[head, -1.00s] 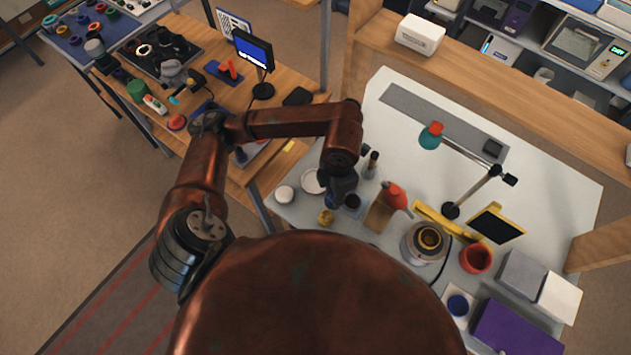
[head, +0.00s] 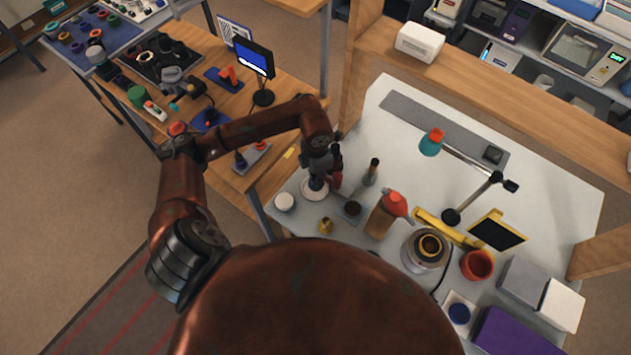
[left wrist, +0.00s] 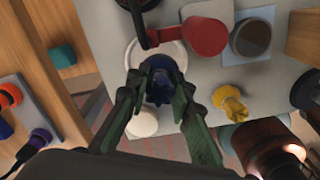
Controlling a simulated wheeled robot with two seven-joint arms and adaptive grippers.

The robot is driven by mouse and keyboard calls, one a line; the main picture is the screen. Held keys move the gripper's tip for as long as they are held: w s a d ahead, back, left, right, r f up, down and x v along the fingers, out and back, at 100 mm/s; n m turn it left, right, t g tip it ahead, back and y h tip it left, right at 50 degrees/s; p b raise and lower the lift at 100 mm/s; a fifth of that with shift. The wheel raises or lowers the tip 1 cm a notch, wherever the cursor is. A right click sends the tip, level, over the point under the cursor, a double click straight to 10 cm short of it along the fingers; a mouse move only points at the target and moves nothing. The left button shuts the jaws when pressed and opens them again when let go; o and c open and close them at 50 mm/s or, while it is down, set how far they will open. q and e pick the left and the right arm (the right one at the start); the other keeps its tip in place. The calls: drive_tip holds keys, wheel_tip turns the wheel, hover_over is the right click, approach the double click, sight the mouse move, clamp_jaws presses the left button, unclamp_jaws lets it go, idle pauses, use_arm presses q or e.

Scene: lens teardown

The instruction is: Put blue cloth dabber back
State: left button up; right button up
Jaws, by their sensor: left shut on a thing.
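My left gripper (head: 318,176) is over the white round dish (head: 308,194) at the left side of the white table. In the left wrist view its green-padded fingers (left wrist: 160,92) are closed around a dark blue thing (left wrist: 158,86), which looks like the blue cloth dabber. The dabber also shows in the head view (head: 317,184), below the fingers. It is in front of the white dish (left wrist: 172,52) in the wrist view; I cannot tell whether they touch. Its lower end is hidden. My right gripper is not in view.
A white round jar (head: 284,201), a yellow piece (head: 326,226) and a dark round piece (head: 352,208) stand close by. A red disc (left wrist: 203,37) is beside the dish. A bottle (head: 387,215) stands to the right.

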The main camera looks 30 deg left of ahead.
use_arm(q)
drive_tip(key=f, duration=0.3)
drive_tip(key=shift+w+a+f, duration=0.15)
drive_tip(key=shift+a+f, duration=0.15)
drive_tip(key=shift+f, duration=0.1)
drive_tip(key=shift+f, duration=0.2)
drive_tip(key=o, duration=1)
drive_tip(key=shift+r, duration=0.55)
wheel_tip(320, 180, up, 11)
drive_tip(key=shift+r, duration=0.2)
